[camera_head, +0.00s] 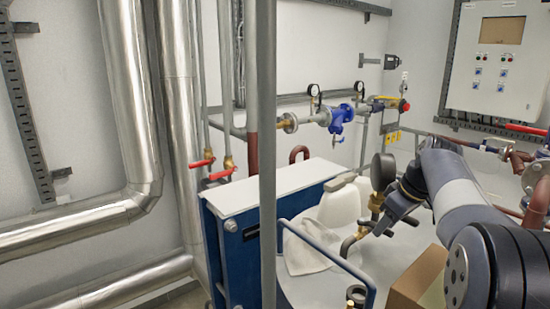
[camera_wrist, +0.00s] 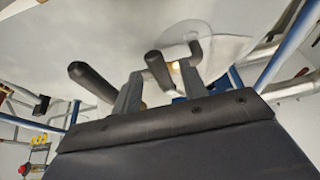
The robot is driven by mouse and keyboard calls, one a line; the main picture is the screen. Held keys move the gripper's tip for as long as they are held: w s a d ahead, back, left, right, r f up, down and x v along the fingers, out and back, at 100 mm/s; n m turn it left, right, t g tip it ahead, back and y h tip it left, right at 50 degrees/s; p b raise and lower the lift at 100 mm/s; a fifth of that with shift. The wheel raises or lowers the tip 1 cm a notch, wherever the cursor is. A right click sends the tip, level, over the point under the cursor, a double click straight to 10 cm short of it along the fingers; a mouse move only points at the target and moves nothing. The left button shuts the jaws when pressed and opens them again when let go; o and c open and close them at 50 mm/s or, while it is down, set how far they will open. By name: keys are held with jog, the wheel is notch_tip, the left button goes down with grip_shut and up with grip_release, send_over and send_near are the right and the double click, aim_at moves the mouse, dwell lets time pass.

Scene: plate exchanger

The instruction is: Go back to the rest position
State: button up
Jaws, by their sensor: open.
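My gripper (camera_head: 395,222) is at the end of my arm, which reaches in from the right in the head view. Its fingers point down and left, beside a brass fitting with a round gauge (camera_head: 383,171). In the wrist view my gripper (camera_wrist: 160,82) shows two grey fingers standing apart, with nothing clearly held between them. Dark rod-like parts (camera_wrist: 90,82) show close to the fingers there; I cannot tell whether they touch.
A blue plate exchanger (camera_head: 228,255) with a pale top stands left of a white container (camera_head: 339,208) and a white cloth (camera_head: 306,250). A cardboard box (camera_head: 418,278) sits below my arm. A grey vertical pole (camera_head: 267,150) crosses the foreground. A control cabinet (camera_head: 490,60) hangs at the back right.

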jog(key=shift+d, duration=0.1)
jog(key=shift+d+r, duration=0.1)
jog(key=shift+r, duration=0.3)
jog(key=v, duration=1)
jog(key=x, duration=1.1)
jog(key=shift+f, duration=0.1)
jog(key=shift+s+a+m+h+b, duration=0.4)
jog(key=shift+a+m, duration=0.2)
jog(key=shift+m, duration=0.4)
jog(key=shift+s+a, duration=0.1)
